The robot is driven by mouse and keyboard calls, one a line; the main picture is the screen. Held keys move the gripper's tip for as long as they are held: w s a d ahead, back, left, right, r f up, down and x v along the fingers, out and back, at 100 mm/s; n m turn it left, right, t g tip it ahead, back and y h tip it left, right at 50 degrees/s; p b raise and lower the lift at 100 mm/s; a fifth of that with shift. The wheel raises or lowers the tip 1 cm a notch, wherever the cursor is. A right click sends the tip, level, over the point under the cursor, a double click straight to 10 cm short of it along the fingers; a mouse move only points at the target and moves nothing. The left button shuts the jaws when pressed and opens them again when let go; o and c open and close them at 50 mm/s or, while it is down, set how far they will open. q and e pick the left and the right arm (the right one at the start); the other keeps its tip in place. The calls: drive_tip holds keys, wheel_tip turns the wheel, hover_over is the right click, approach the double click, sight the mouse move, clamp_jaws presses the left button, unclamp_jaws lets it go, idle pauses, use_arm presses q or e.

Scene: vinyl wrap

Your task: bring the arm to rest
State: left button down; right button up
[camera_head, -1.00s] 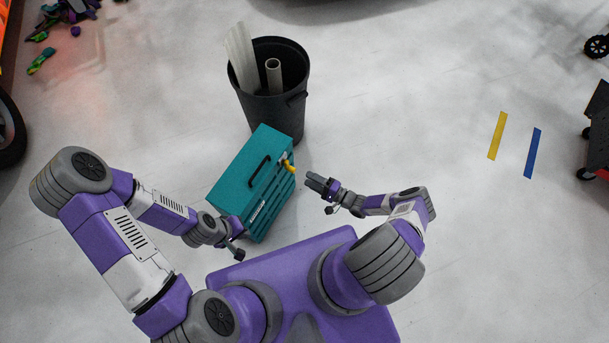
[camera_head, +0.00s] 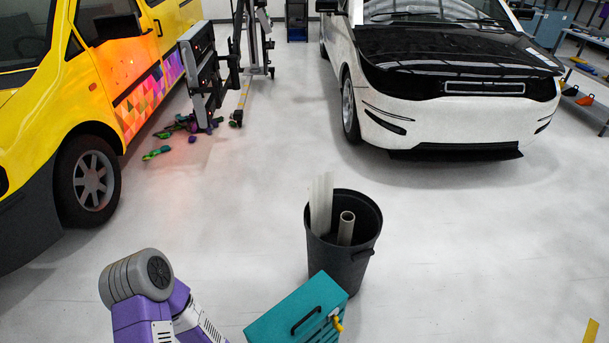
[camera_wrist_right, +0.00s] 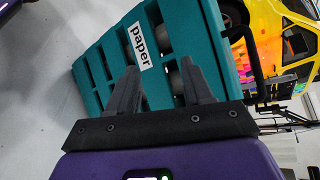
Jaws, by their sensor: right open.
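My right gripper (camera_wrist_right: 162,92) shows in the right wrist view with its two dark fingers spread apart and nothing between them. It points at the side of a teal cabinet (camera_wrist_right: 88,80) that carries a white label reading "paper" (camera_wrist_right: 139,46). One purple and grey arm of mine (camera_head: 150,300) shows at the lower left. Neither gripper is in the head view.
A black bin (camera_head: 335,262) with white rolls stands behind the cabinet. A yellow van (camera_head: 60,100) is at the left and a white car (camera_head: 440,90) at the back right. Colourful scraps (camera_head: 190,125) lie by a stand. The floor at right is mostly clear.

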drive_tip(key=s+r+n+g+h, duration=0.1)
drive_tip(key=s+r+n+h, duration=0.1)
drive_tip(key=s+r+h, duration=0.2)
drive_tip(key=s+r+n+g+h+p, duration=0.1)
drive_tip(key=s+r+h, duration=0.4)
drive_tip(key=r, duration=0.5)
drive_tip(key=shift+d+r+n+g+h, duration=0.3)
drive_tip(key=shift+n+g, duration=0.2)
drive_tip(key=shift+n, duration=0.5)
